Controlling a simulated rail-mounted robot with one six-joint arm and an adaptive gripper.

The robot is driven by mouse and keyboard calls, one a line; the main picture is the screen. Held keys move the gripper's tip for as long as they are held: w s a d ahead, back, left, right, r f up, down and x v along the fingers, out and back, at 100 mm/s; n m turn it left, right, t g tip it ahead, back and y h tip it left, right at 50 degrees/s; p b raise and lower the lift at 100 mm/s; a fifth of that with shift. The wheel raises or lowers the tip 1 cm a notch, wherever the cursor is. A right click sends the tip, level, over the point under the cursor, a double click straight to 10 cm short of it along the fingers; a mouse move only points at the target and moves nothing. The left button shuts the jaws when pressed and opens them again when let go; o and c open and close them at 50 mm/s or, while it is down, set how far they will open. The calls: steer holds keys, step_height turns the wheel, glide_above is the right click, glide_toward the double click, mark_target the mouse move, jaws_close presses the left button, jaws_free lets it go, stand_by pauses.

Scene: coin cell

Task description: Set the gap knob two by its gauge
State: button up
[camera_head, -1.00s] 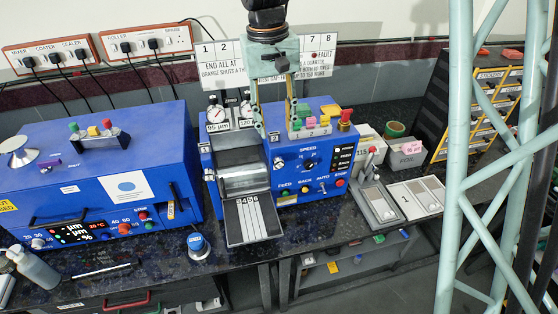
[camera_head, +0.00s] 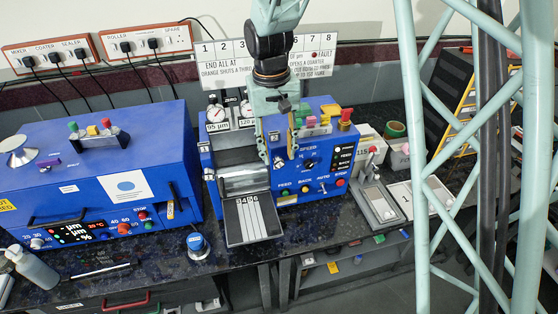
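The blue roller machine (camera_head: 327,183) stands mid-bench. Its two dial gauges stand at the back, the left one (camera_head: 215,112) over a "95 µm" card and the right one (camera_head: 245,107) over a "120 µm" card; the needles are too small to read. My gripper (camera_head: 278,156) points down over the machine's middle, near where the "2" label sits. Its two fingers are apart, with nothing visible between them. Gap knob two cannot be made out; the gripper covers that area. I cannot tell whether the fingers touch the machine.
Colored blocks (camera_head: 325,113) and a red knob (camera_head: 345,115) stand on the machine's right top, close to the gripper. A sign board (camera_head: 215,72) stands behind. A steel roller (camera_head: 243,180) and sloped tray (camera_head: 249,218) are at the front. A pale lattice frame (camera_head: 455,235) crosses the right.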

mark_target(279, 159)
steer(key=shift+d+f, duration=0.1)
steer(key=shift+f, duration=1.55)
steer(key=c, duration=0.9)
